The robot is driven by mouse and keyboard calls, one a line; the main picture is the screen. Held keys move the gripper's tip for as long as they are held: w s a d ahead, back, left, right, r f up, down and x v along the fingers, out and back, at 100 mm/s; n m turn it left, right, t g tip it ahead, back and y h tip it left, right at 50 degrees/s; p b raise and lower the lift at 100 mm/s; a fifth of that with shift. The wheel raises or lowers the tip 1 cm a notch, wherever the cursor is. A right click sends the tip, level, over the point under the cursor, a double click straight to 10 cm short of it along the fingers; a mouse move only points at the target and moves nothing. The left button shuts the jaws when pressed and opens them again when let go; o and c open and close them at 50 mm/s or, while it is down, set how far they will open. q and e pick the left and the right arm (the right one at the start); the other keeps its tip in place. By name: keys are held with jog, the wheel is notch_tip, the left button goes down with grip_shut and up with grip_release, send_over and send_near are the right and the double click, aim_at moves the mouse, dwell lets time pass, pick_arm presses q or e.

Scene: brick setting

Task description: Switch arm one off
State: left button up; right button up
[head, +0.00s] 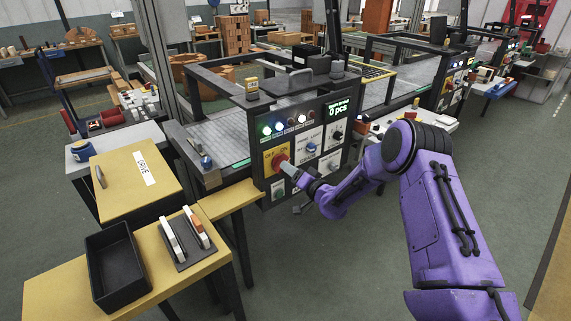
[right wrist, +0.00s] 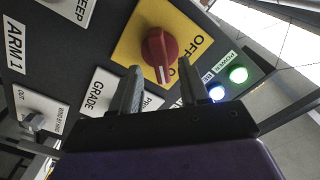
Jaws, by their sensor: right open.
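A red rotary switch (head: 280,161) sits on a yellow OFF/ON plate (head: 267,170) at the lower left of the dark control panel (head: 310,133). In the right wrist view the red switch (right wrist: 158,45) shows close up, with a white line on its grip, on the yellow plate (right wrist: 130,42). My right gripper (head: 290,172) is at the switch; in the wrist view its two fingers (right wrist: 162,70) are apart, with the switch just ahead between their tips. Contact cannot be told. An ARM 1 label (right wrist: 15,48) is on the panel. My left gripper is out of view.
Indicator lamps are lit on the panel, including a green one (right wrist: 238,74) and a blue one (right wrist: 217,93). A display (head: 340,108) reads 0 pcs. Other knobs sit beside the switch. A yellow table (head: 190,270) with a black tray (head: 115,265) stands at the lower left.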

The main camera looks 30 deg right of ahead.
jog(key=w, duration=0.3)
jog(key=shift+a, duration=0.15)
jog(key=shift+c, duration=0.3)
grip_shut()
